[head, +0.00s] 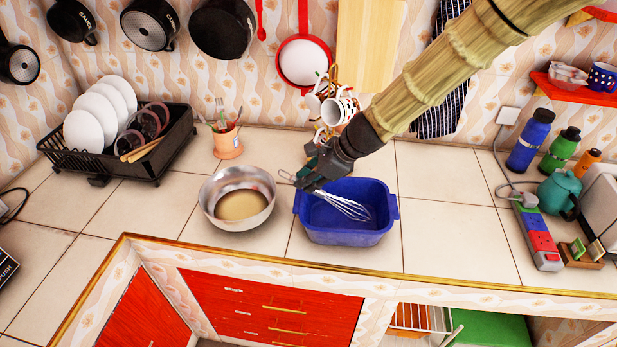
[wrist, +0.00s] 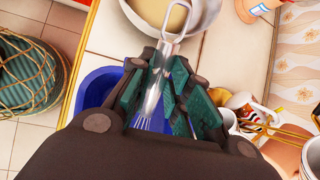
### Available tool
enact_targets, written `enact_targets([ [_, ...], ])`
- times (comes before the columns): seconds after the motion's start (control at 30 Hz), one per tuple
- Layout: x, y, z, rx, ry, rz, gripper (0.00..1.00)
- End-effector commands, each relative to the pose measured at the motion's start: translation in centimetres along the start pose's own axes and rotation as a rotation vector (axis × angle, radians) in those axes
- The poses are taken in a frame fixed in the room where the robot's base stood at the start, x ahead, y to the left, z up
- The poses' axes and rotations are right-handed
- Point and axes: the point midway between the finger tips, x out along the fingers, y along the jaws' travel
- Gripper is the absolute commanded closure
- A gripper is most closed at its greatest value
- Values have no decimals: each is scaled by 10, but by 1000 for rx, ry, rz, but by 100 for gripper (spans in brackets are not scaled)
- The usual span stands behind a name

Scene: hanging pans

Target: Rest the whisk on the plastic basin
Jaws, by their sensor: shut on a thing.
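The whisk (head: 343,205) has a metal handle and thin wire loops. My gripper (head: 312,178) is shut on its handle, above the left back part of the blue plastic basin (head: 347,237). The wire end slants down to the right over the basin's opening; I cannot tell whether it touches the basin. In the wrist view the whisk's handle (wrist: 153,95) lies between the fingers (wrist: 162,75), with its looped end sticking out past them. The basin (wrist: 97,85) is partly hidden behind my gripper there.
A metal bowl (head: 238,190) with tan contents stands just left of the basin. A mug rack (head: 333,108) stands behind, close to my arm. A dish rack (head: 168,160) and utensil cup (head: 228,142) are farther left. Bottles (head: 530,140) and a power strip (head: 537,235) are at right. Counter right of the basin is clear.

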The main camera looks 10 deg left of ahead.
Motion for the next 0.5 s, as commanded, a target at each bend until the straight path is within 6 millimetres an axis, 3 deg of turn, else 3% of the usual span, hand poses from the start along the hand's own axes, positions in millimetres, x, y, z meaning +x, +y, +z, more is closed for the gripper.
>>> enact_targets([
  [0.3,0,0,0,0,0,0,100],
  [0.33,0,0,0,0,0,0,79],
  [0.47,0,0,0,0,0,0,56],
  [0.5,0,0,0,0,0,0,56],
])
